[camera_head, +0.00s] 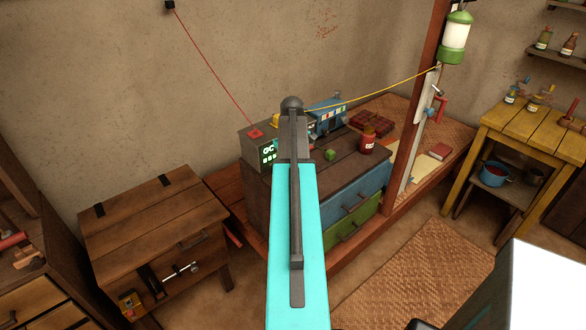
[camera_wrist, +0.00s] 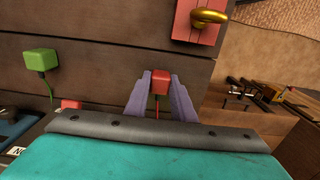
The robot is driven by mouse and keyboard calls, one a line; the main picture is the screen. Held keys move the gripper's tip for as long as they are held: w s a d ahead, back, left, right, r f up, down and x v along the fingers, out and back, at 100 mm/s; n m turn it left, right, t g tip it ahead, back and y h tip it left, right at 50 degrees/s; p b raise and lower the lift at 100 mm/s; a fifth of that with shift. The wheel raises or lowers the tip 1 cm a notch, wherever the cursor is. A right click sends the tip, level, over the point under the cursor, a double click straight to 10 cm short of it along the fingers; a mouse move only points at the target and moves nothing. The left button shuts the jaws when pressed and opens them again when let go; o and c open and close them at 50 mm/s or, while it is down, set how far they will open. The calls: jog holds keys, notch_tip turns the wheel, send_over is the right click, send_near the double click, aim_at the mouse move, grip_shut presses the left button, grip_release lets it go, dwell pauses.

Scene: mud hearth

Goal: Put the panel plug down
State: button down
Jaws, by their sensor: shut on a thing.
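In the wrist view my gripper (camera_wrist: 160,78) has its two purple fingers on either side of a small red plug (camera_wrist: 160,81), shut on it. The plug is over or close to a dark plank surface; I cannot tell whether it touches. In the head view my turquoise arm covers the gripper and the held plug. A dark wooden chest (camera_head: 263,193) with blue and green drawers stands under the arm. A green block (camera_head: 330,154) lies on its top; a green block with a cord also shows in the wrist view (camera_wrist: 40,60).
A blue device (camera_head: 327,116) and a red jar (camera_head: 367,141) stand on the chest. A red cable reaches a box with a green display (camera_head: 267,155). A yellow cable runs from a lantern (camera_head: 455,36) beside a post (camera_head: 417,95). Bare planks show between block and jar.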

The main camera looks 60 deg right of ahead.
jog(key=shift+f, duration=0.25)
jog(key=c, duration=1.5)
grip_release()
jog(key=shift+r, duration=0.15)
jog(key=shift+r, duration=0.6)
jog(key=shift+r+b, duration=1.15)
jog(key=shift+r, duration=4.75)
